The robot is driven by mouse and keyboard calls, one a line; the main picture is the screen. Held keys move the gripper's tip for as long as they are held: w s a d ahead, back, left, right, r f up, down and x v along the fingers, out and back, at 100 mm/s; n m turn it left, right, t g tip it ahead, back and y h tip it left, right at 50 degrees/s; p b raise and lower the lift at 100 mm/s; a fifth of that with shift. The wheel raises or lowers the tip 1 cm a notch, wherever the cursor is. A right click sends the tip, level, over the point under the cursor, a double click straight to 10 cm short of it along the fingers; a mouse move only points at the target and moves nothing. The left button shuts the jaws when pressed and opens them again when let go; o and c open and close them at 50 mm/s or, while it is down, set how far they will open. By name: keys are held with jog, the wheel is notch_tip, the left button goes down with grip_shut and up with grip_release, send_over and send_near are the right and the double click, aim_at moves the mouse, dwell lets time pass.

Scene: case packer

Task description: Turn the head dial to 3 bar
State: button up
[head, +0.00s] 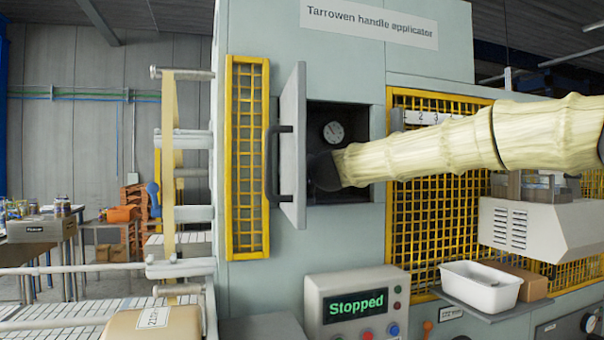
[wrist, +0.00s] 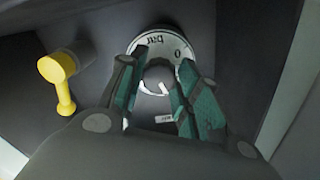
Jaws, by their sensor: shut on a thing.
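The head dial (wrist: 165,43) shows in the wrist view as a pale ring with "bar" and "0" on it, seen at a slant. Its other numbers are hidden or unreadable. My gripper (wrist: 158,76) has its green-padded fingers shut on the grey knob (wrist: 157,74) in the middle of the dial. The knob's setting cannot be read. In the head view my gripper (head: 324,172) reaches into the open cabinet (head: 350,115), and its dark body hides the dial. A round gauge (head: 333,132) sits above it inside; its reading is too small to tell.
The cabinet door (head: 292,150) stands open to the left of my gripper. A yellow lever (wrist: 62,75) is left of the dial in the wrist view. A control panel (head: 356,305) reading "Stopped" is below. A yellow mesh guard (head: 415,225) lies behind my arm.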

jog(key=shift+m, duration=1.5)
jog(key=o, duration=1)
jog(key=shift+o, duration=0.2)
jog(key=shift+s, duration=0.15)
jog(key=v, duration=1.1)
jog(key=shift+s+d+r, duration=0.15)
jog(key=shift+s+d, duration=0.1)
jog(key=shift+s, duration=0.05)
